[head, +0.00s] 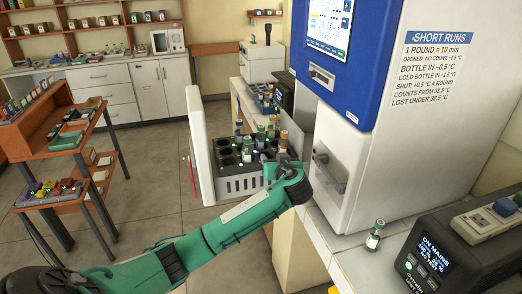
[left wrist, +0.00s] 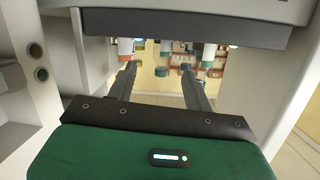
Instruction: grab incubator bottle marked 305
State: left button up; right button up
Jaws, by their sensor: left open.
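The incubator is a white cabinet with a blue top (head: 345,60). Its grey slotted rack (head: 240,186) stands out at the left behind a white door panel (head: 201,150). Several bottles with coloured caps stand in the rack, and some holes are empty. No number on them is readable, so I cannot tell which is 305. My left gripper (head: 287,166) is at the rack's right side, its fingers mostly hidden in the head view. In the left wrist view, its fingers (left wrist: 158,72) are apart with nothing held between them. Several capped bottles (left wrist: 208,56) show beyond the fingertips.
A small capped bottle (head: 375,234) stands on the white counter at right, beside a black device (head: 440,255) with a lit display. A wooden shelf cart (head: 62,140) stands at left. Open floor lies between cart and rack. A grey handle (head: 328,170) juts from the cabinet near my wrist.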

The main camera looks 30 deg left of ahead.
pick_arm(q)
jog(key=n+y, duration=0.1)
jog(key=n, duration=0.1)
send_near(262, 131)
jog(key=p+x, duration=0.1)
jog(key=x, duration=0.1)
jog(key=p+x, duration=0.1)
jog(key=x, duration=0.1)
jog(key=shift+a+r+p, duration=0.15)
jog(key=shift+a+p, duration=0.2)
jog(key=shift+a, duration=0.05)
jog(key=p+x, duration=0.2)
jog(key=x, duration=0.2)
jog(key=shift+w+d, duration=0.2)
jog(key=shift+w+a+f, duration=0.2)
pick_arm(e)
jog(key=r, duration=0.2)
jog(key=d+r, duration=0.1)
jog(key=r, duration=0.1)
jog(key=shift+r, duration=0.15)
jog(key=shift+d, duration=0.15)
pick_arm(q)
grip_shut()
pick_arm(e)
jog(key=shift+d, duration=0.2)
